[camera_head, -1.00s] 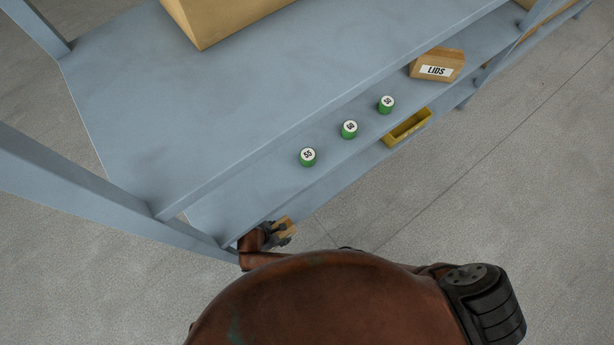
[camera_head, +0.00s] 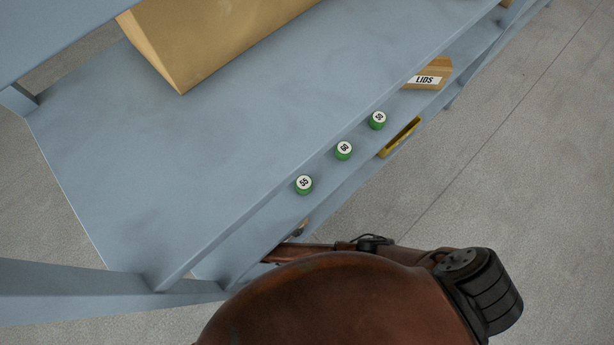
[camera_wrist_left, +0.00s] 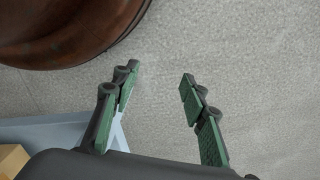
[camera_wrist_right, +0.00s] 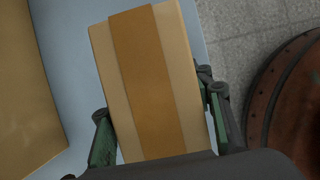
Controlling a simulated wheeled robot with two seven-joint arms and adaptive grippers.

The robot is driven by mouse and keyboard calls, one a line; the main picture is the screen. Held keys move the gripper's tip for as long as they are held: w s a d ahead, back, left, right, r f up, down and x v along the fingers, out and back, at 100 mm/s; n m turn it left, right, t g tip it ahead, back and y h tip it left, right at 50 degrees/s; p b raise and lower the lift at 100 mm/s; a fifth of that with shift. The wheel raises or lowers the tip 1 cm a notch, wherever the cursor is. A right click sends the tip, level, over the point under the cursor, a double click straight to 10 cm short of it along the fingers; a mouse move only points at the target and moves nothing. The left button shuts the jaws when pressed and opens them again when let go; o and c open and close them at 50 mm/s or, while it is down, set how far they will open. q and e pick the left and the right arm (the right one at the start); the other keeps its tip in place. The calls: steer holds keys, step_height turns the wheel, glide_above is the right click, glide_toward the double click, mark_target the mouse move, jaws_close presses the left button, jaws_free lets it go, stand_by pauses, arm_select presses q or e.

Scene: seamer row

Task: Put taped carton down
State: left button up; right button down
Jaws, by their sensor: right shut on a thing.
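The taped carton (camera_wrist_right: 112,75) is a tan box with a wide brown tape strip along its middle. It fills the centre of the right wrist view. My right gripper (camera_wrist_right: 158,102) is shut on it, with a finger on each side. A blue-grey surface lies behind the carton; I cannot tell whether they touch. My left gripper (camera_wrist_left: 160,72) is open and empty over the grey floor. In the head view, a reddish arm passes by the shelf's lower edge, its end mostly hidden there.
A blue-grey shelf unit (camera_head: 200,130) carries a large tan box (camera_head: 190,50) on its upper level. The lower level holds three green cans (camera_head: 344,150) and a LIDS box (camera_head: 428,78). A yellow tray (camera_head: 400,138) shows below. Open floor (camera_head: 530,180) lies to the right.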

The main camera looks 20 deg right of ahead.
steer(key=d, duration=0.1)
steer(key=w+d, duration=0.1)
steer(key=d, duration=0.2)
steer(key=shift+w+d+b, duration=0.3)
steer(key=shift+w+b, duration=0.05)
steer(key=shift+w, duration=0.05)
steer(key=d, duration=0.2)
steer(key=w+d+b, duration=0.1)
steer(key=shift+w+d, duration=0.1)
steer(key=shift+d, duration=0.25)
steer(key=shift+a+f+b, duration=0.2)
steer(key=shift+f+b, duration=0.25)
steer(key=shift+f, duration=0.2)
steer(key=c, duration=1)
jaws_free()
arm_select(q)
step_height(320, 180, up, 9)
steer(key=w+d, duration=0.1)
steer(key=shift+d+r, duration=0.15)
steer(key=shift+d, duration=0.05)
arm_select(e)
steer(key=shift+o, duration=0.2)
arm_select(q)
steer(key=shift+w, duration=0.15)
